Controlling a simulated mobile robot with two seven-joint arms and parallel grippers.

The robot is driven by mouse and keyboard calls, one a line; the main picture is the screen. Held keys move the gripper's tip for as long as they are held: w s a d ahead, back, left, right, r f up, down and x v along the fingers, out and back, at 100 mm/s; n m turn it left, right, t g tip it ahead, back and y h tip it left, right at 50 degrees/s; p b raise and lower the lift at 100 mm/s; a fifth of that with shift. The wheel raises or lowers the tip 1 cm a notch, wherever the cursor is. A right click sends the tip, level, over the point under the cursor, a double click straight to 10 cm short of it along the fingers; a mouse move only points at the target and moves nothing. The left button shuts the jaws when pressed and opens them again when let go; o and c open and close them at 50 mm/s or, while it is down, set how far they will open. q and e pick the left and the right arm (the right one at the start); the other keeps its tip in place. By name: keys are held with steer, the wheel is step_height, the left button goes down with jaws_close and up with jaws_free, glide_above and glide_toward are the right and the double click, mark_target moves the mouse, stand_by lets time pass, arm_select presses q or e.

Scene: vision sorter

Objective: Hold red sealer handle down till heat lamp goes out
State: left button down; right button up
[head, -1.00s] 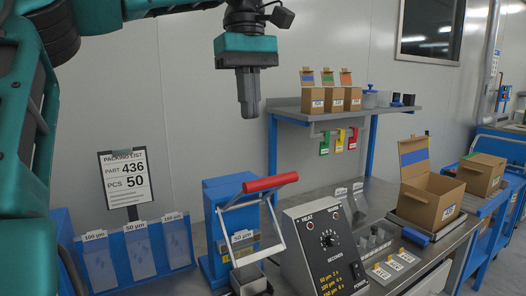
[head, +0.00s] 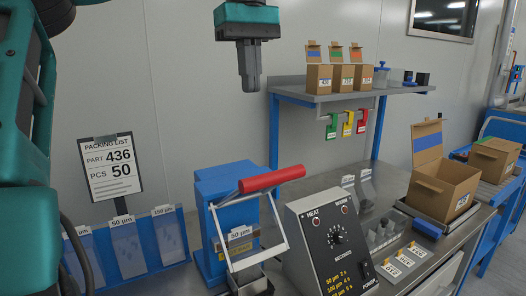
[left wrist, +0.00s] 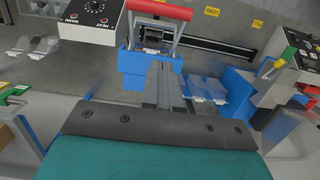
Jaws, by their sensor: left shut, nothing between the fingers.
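The red sealer handle (head: 272,180) is raised on its pale metal arms above the blue sealer (head: 222,180). The handle also shows at the top of the left wrist view (left wrist: 180,4). The control box (head: 330,245) stands right of the sealer. Its HEAT lamp (head: 316,222) is a small red dot; I cannot tell whether it is lit. My left gripper (head: 250,88) is shut and empty, pointing down, above the handle in the head view and apart from it. Its fingers also show in the left wrist view (left wrist: 167,75). My right gripper is not in view.
A packing list (head: 110,165) stands behind blue bag bins (head: 130,255) at left. A shelf (head: 345,92) with small boxes is behind. An open carton (head: 440,190) stands on the bench at right. The air between my left gripper and the handle looks clear.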

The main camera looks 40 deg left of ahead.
arm_select(q)
steer(key=s+d+f+b, duration=0.1)
steer(key=d+f+b, duration=0.2)
steer(key=f, duration=0.9)
steer(key=shift+d+f, duration=0.15)
steer(key=shift+d, duration=0.35)
steer(key=shift+s, duration=0.1)
